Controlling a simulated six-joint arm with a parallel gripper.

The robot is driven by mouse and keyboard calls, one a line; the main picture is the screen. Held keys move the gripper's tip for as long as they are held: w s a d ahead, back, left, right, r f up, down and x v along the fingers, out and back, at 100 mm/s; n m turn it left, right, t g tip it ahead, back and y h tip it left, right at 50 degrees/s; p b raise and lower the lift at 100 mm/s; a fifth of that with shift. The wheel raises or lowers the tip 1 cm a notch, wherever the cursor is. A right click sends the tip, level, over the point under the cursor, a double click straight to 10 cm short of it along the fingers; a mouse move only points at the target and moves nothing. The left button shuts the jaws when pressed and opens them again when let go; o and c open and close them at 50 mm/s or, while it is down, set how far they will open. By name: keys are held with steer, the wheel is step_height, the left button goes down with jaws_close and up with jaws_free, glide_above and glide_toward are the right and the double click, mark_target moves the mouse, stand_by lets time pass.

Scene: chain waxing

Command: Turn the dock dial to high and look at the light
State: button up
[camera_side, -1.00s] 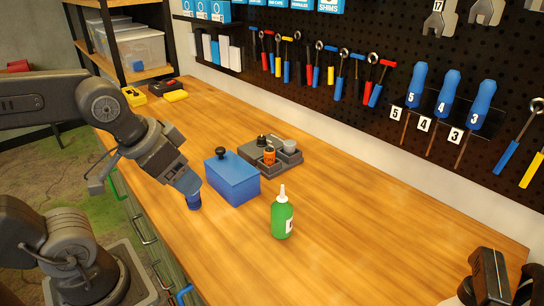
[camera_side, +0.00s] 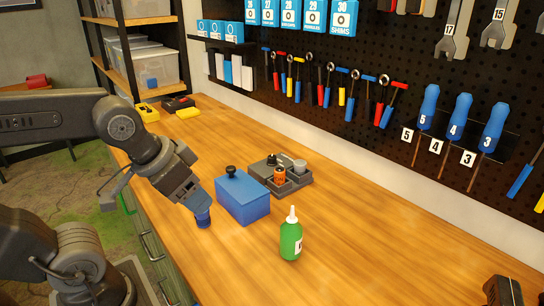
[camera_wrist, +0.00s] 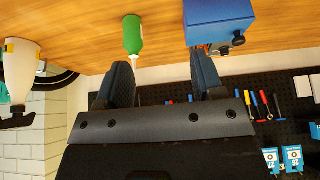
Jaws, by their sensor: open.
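The grey dock (camera_side: 300,181) stands on the bench behind a blue lidded box (camera_side: 243,198). It carries an orange container (camera_side: 279,175), a pale round cup (camera_side: 299,166) and a black piece (camera_side: 271,160). I cannot make out a dial or light. My gripper (camera_side: 203,218) points down at the bench, left of the blue box and apart from the dock. In the wrist view, my gripper (camera_wrist: 163,80) has its two fingers spread with nothing between them. The blue box also shows there (camera_wrist: 218,20), beyond the right finger.
A green bottle (camera_side: 291,240) stands in front of the dock, right of the box. Yellow and black items (camera_side: 180,105) lie at the far left. A pegboard (camera_side: 370,60) with tools runs along the back. The right bench is mostly clear; a dark object (camera_side: 503,291) sits at its front corner.

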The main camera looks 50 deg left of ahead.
steer(key=w+r+n, duration=0.1)
steer(key=w, duration=0.1)
steer(key=w+a+r+n, duration=0.1)
steer(key=w+r, duration=0.1)
steer(key=w, duration=0.1)
steer(key=w+a+r+n+g, duration=0.1)
steer(key=w+r, duration=0.1)
steer(key=shift+w+n, duration=0.2)
steer(key=shift+n, duration=0.1)
steer(key=n+g, duration=0.5)
steer(key=n, duration=0.9)
glide_above(272, 156)
step_height(272, 156, down, 6)
step_height(272, 156, down, 12)
steer(key=shift+f, duration=0.2)
steer(key=shift+c, duration=0.5)
steer(key=c, duration=0.8)
steer(key=shift+c, duration=0.2)
